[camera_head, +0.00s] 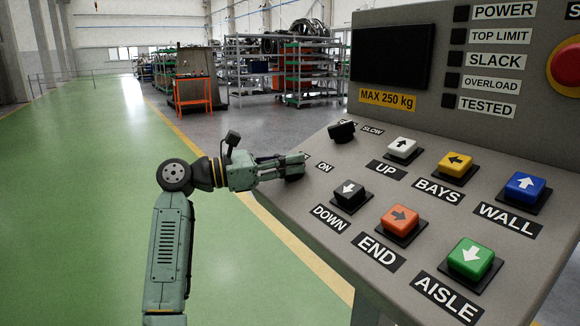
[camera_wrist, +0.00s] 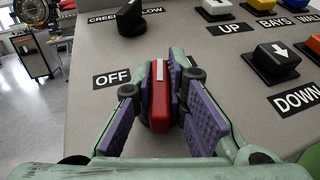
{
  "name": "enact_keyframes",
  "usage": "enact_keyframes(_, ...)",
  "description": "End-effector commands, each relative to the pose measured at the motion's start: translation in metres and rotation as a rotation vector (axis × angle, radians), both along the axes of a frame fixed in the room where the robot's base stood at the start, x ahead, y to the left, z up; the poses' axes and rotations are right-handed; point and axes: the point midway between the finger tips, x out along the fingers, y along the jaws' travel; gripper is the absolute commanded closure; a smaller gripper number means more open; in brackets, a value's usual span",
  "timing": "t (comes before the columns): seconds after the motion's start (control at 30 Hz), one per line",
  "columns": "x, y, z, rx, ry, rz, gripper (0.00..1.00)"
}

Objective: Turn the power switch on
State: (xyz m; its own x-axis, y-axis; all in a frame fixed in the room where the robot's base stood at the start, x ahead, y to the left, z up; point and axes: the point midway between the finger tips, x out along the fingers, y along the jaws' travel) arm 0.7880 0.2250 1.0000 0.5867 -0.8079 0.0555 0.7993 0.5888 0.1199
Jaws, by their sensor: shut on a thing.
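The power switch (camera_wrist: 160,100) is a red knob with a white mark at its far end, on the sloped grey panel (camera_head: 320,205). In the wrist view its long side runs roughly up and down the picture. My gripper (camera_wrist: 161,86) is shut on it, a purple pad on each side. An OFF label (camera_wrist: 112,78) lies to its left. In the head view my gripper (camera_head: 293,168) reaches the panel's left edge and hides the switch. The ON label (camera_head: 325,167) shows just right of the fingers.
A black creep/slow knob (camera_head: 342,131) stands beyond my gripper. A black DOWN button (camera_head: 349,195) and a white UP button (camera_head: 402,149) are to the right, with several coloured buttons further along. A dark screen (camera_head: 390,57) is on the upright panel behind. Open floor lies left.

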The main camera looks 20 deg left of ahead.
Motion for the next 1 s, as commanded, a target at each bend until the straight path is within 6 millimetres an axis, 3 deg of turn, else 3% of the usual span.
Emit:
enact_keyframes(0.43, -0.0001, -0.0006, 0.001, 0.088, -0.064, -0.248, 1.0)
enact_keyframes(1.0, -0.0009, -0.001, -0.0025, 0.111, -0.079, -0.302, 1.0)
